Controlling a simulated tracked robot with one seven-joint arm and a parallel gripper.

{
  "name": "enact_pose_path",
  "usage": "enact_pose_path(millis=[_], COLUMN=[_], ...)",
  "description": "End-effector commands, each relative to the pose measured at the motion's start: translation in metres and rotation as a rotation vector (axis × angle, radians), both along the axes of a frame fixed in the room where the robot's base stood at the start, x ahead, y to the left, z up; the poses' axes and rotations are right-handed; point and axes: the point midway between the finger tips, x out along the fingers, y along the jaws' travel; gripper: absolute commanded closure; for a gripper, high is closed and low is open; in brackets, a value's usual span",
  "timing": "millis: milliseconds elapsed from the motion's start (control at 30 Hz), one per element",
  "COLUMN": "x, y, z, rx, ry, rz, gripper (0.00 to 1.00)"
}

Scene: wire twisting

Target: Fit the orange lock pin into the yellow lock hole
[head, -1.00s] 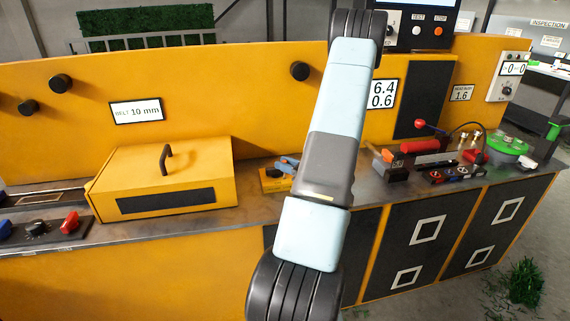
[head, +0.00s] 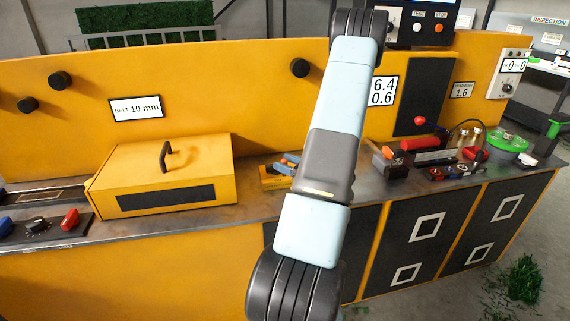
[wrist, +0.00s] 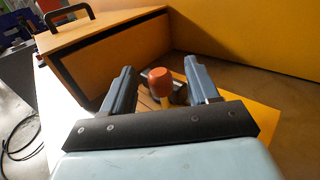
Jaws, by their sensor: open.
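An orange-red rounded cap (wrist: 160,80) on a short yellow stem shows in the wrist view; it looks like the lock pin. It stands between the two fingers of my gripper (wrist: 161,88), which are apart, with a gap on each side. Dark parts behind the cap are partly hidden. I cannot make out the yellow lock hole; a flat yellow surface (wrist: 262,122) lies to the right of the fingers. An orange piece (head: 388,151) on a dark block also shows right of my arm.
A yellow box with a black handle (head: 165,178) stands left of my arm. A red-knobbed lever (head: 420,120), tools and a green round part (head: 507,143) crowd the bench's right. The yellow back panel (head: 230,95) bounds the bench.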

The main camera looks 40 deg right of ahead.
Motion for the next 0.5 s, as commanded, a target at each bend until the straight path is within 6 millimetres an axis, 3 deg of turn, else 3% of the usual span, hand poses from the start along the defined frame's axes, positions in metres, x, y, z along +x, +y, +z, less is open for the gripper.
enact_pose_path(millis=[167, 500], x=[-0.022, -0.087], y=[-0.007, -0.023], z=[0.000, -0.001], rx=[0.000, 0.000], ry=[0.001, 0.001], rz=[-0.005, -0.005], gripper=[0.40, 0.40])
